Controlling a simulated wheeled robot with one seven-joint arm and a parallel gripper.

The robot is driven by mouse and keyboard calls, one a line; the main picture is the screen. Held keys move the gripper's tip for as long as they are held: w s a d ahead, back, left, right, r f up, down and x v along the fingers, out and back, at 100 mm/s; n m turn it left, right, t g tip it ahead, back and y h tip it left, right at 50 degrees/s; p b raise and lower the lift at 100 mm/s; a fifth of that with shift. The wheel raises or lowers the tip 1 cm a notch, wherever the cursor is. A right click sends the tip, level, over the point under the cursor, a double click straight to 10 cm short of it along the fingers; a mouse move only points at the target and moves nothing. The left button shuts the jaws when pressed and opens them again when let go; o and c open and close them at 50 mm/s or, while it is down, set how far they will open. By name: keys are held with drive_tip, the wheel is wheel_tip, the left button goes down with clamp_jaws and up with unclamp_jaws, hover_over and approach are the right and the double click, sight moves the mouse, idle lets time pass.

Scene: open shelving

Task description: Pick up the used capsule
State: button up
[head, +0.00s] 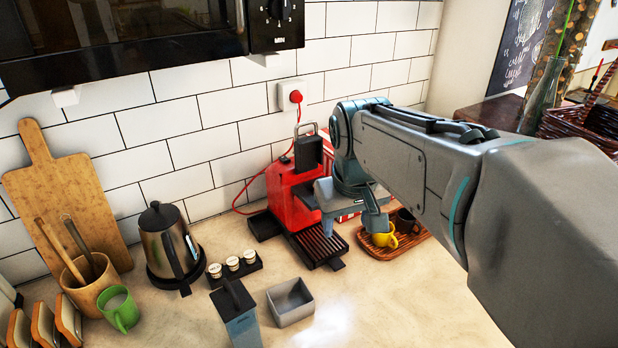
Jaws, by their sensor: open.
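A red coffee machine (283,190) stands against the tiled wall, with a black slatted drip tray (320,246) at its front. My gripper (350,222) is in front of the machine, above the right side of the drip tray, with its fingers apart. It hides part of the machine's front. No capsule shows between the fingers. Several capsules (232,263) stand in a black holder (238,276) left of the machine. I cannot tell whether any of these is used, and no separate used capsule can be made out.
A small open grey box (290,302) and a blue-grey canister (237,318) stand in front. A steel kettle (170,243) is at left. A wooden tray (400,246) with a yellow cup (385,238) lies at right. A microwave (130,35) hangs above. The front-right counter is clear.

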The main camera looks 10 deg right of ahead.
drive_tip(key=w+d+r+n+g+y, duration=0.1)
drive_tip(key=w+r+n+g, duration=0.15)
drive_tip(key=w, duration=2.35)
drive_tip(key=shift+n+t, duration=0.35)
drive_tip(key=f, duration=0.7)
drive_tip(key=shift+w+a+f, duration=0.1)
drive_tip(key=shift+w, duration=0.1)
drive_tip(key=shift+w+a+f+p, duration=0.1)
drive_tip(key=shift+f+p, duration=0.4)
drive_tip(key=shift+f, duration=0.95)
drive_tip(key=shift+w+a+f+p, duration=0.1)
drive_tip(key=shift+f+p, duration=0.4)
drive_tip(key=shift+f, duration=0.9)
drive_tip(key=c, duration=1)
